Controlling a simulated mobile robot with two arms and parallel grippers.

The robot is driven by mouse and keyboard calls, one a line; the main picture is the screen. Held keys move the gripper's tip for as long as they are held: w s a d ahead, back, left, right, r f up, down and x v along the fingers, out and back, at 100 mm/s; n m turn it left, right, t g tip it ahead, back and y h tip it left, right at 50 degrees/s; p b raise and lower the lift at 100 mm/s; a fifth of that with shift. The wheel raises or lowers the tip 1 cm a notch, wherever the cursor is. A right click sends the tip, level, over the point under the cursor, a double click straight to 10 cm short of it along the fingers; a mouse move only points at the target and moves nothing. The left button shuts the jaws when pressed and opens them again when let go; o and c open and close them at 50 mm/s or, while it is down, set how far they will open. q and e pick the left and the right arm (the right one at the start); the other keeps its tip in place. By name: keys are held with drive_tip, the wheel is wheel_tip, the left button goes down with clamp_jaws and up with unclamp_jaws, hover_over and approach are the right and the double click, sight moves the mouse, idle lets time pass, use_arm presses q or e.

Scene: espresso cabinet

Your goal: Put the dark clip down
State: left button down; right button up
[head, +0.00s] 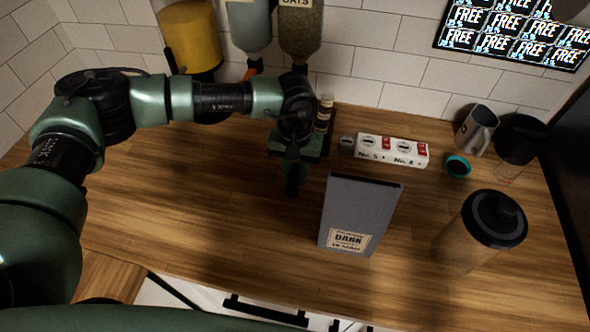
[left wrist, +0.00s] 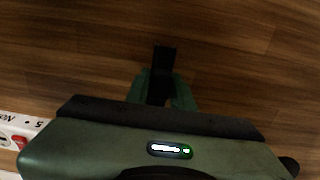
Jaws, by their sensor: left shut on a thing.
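My left gripper (head: 293,180) reaches over the wooden counter from the left, pointing down. In the left wrist view its green fingers (left wrist: 160,98) are closed on a small dark piece, the dark clip (left wrist: 165,58), whose black end sticks out past the fingertips over bare wood. In the head view the clip cannot be told apart from the dark gripper. I cannot tell whether the clip touches the counter. My right gripper is not in view.
A grey box labelled DARK (head: 360,205) stands right of the gripper. Dispensers hang at the back. Wood left of the gripper is clear.

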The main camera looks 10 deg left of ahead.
sight(295, 171)
use_arm(q)
drive_tip(key=c, duration=1.6)
unclamp_jaws()
drive_tip(key=shift+f, duration=0.15)
drive_tip(key=o, duration=0.4)
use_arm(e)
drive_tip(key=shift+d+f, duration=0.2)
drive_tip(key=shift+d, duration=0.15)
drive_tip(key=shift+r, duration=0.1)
use_arm(q)
drive_tip(key=shift+r, duration=0.35)
wheel_tip(295, 171, up, 12)
drive_tip(key=b, duration=0.4)
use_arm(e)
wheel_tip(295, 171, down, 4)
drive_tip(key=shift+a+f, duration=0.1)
